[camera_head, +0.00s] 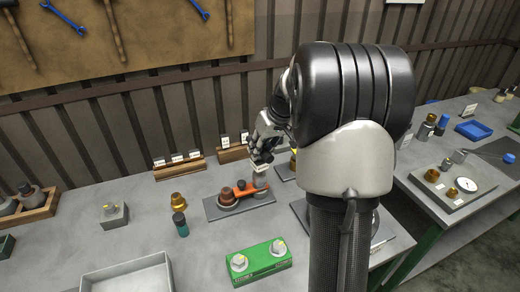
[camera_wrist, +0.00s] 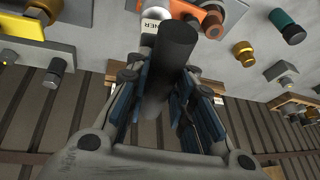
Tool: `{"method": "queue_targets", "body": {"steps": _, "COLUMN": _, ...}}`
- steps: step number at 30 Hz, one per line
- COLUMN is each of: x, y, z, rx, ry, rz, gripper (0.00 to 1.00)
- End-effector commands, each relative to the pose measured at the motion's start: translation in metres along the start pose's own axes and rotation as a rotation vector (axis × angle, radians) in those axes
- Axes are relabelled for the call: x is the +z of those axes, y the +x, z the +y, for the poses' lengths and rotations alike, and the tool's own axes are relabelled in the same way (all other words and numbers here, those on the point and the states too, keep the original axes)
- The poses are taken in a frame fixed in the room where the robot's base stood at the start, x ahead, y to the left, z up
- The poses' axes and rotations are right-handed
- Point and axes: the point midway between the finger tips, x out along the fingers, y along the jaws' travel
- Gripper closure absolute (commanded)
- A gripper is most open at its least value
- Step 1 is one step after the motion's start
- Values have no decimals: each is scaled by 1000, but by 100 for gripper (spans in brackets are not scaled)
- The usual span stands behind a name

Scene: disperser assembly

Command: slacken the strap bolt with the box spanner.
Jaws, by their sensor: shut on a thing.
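My gripper (camera_head: 261,166) is over the right end of a dark base plate (camera_head: 225,211) on the bench. In the wrist view my gripper (camera_wrist: 160,92) is shut on a dark cylinder, seemingly the box spanner (camera_wrist: 178,45), held between its blue-padded fingers. An orange strap (camera_head: 246,190) lies across the plate beside a brown round part (camera_head: 227,196); the strap also shows in the wrist view (camera_wrist: 182,9), just beyond the spanner's far end. The strap bolt is hidden, and I cannot tell whether the spanner is seated on it.
Small labelled racks (camera_head: 180,164) stand behind the plate. A green block (camera_head: 262,265) with two bolts and a grey tray (camera_head: 128,277) are in front. Clear bench lies between.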

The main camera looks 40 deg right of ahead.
Motion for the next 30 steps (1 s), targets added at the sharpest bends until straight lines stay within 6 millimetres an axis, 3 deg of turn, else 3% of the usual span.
{"method": "queue_targets", "body": {"steps": 15, "x": -13, "y": -30, "z": -4, "rx": 2, "ry": -1, "rz": 4, "gripper": 100}}
{"method": "queue_targets", "body": {"steps": 30, "x": -17, "y": -39, "z": -6, "rx": 1, "ry": -1, "rz": 3, "gripper": 100}}
